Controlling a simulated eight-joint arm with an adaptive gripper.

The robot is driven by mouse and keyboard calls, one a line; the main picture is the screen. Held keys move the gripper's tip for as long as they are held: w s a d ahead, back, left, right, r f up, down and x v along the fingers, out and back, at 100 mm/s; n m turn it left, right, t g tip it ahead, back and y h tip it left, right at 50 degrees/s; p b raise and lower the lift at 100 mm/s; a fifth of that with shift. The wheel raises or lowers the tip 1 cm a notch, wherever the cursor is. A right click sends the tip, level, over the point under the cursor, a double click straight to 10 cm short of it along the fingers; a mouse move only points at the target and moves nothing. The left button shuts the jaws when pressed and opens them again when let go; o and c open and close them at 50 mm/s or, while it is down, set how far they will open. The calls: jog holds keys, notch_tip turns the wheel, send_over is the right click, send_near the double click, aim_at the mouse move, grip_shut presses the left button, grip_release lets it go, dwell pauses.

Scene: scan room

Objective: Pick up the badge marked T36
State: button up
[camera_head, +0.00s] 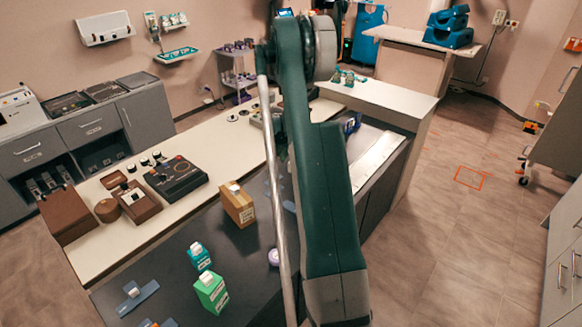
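I cannot make out a badge marked T36 in the head view; no lettering of that kind is legible. Small blue-grey flat pieces, one with a pale upright part (136,298), lie on the dark counter (165,270) at the lower left; I cannot tell whether any is a badge. My gripper is not visible.
A brown carton (238,208), a teal carton (200,258) and a green carton (211,293) stand on the dark counter, with a purple round item (274,257) near my arm. A black console (176,177) sits on the pale counter. Floor at right is mostly open.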

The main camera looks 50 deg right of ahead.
jog(key=shift+x, duration=2.55)
grip_shut()
